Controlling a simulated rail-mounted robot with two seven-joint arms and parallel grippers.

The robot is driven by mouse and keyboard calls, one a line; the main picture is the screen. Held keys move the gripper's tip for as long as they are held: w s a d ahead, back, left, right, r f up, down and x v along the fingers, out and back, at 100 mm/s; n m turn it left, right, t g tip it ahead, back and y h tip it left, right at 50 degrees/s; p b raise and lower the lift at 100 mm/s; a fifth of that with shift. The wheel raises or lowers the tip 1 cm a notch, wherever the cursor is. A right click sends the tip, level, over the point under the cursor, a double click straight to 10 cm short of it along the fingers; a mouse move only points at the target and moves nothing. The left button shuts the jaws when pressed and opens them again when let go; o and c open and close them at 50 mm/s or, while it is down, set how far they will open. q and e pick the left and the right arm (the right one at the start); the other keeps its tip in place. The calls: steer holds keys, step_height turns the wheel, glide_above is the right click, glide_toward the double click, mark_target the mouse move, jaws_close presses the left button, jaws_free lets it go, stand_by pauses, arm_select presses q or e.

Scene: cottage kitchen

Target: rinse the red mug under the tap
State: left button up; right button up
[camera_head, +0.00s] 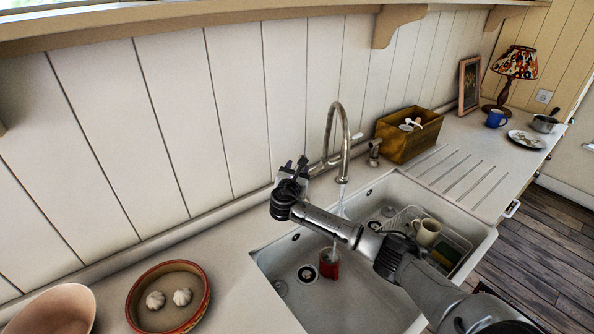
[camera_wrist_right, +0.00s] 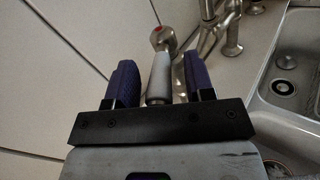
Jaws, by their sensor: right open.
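The red mug (camera_head: 329,264) stands in the left basin of the white sink (camera_head: 345,303), below the curved metal tap (camera_head: 345,125). A thin pale stream of water (camera_head: 337,240) appears to run from the spout down to the mug. My right gripper (camera_head: 294,165) is at the tap's lever side, left of the spout. In the right wrist view, the grey tap lever (camera_wrist_right: 159,78) lies between the open fingers (camera_wrist_right: 160,72), with a small gap visible on each side. The lever's far end is partly hidden by the gripper. My left gripper is not in view.
A dish rack with a cream mug (camera_head: 427,232) is in the right basin. A wooden box (camera_head: 408,135) with utensils stands behind the drainboard. A red-rimmed bowl (camera_head: 167,298) with garlic is at left. A blue mug (camera_head: 496,118), plate and lamp stand at far right.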

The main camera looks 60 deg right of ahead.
jaws_close()
stand_by(0.5)
